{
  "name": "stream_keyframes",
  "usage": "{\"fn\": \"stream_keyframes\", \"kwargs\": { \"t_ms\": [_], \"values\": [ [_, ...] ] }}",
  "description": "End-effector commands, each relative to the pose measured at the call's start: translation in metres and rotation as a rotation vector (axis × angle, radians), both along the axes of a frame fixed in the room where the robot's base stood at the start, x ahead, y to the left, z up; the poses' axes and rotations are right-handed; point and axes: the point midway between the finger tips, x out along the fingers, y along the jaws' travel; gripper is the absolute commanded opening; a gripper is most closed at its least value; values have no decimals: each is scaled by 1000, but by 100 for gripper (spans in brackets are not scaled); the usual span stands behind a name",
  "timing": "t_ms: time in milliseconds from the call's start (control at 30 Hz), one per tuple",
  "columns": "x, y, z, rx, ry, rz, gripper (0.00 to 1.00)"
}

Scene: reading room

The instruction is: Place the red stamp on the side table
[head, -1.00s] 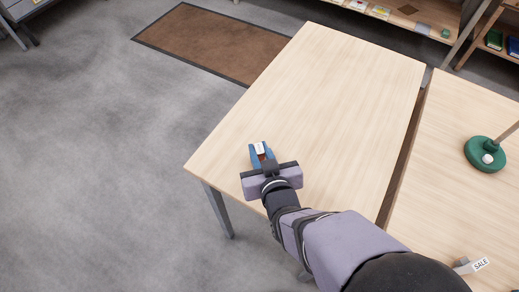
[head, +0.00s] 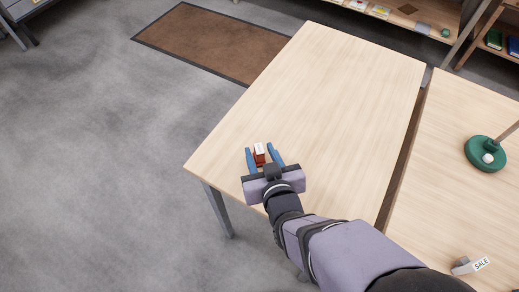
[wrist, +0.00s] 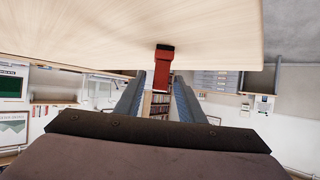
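The red stamp (head: 259,154) stands on the side table (head: 330,90) near its front left edge. It has a white patch on top in the head view. In the wrist view the red stamp (wrist: 162,68) shows with its dark end against the pale table surface (wrist: 190,25). My gripper (head: 263,155) is open, its blue fingers on either side of the stamp with gaps between. In the wrist view the fingers of my gripper (wrist: 158,100) are also spread, and the stamp lies beyond and between them.
A second table (head: 450,180) stands to the right across a narrow gap. A brown mat (head: 215,42) lies on the floor behind. Most of the side table is bare.

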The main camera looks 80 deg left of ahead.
Motion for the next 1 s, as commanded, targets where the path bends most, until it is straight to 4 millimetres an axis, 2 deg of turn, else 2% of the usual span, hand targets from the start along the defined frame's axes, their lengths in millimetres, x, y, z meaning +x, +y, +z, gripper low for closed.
{"fn": "stream_keyframes", "kwargs": {
  "t_ms": [300, 500, 1000],
  "values": [
    [0, -36, 18, 3, 0, 1, 36],
    [0, -50, 24, 0, 0, 1, 36],
    [0, -54, 26, 0, 0, 0, 36]
  ]
}}
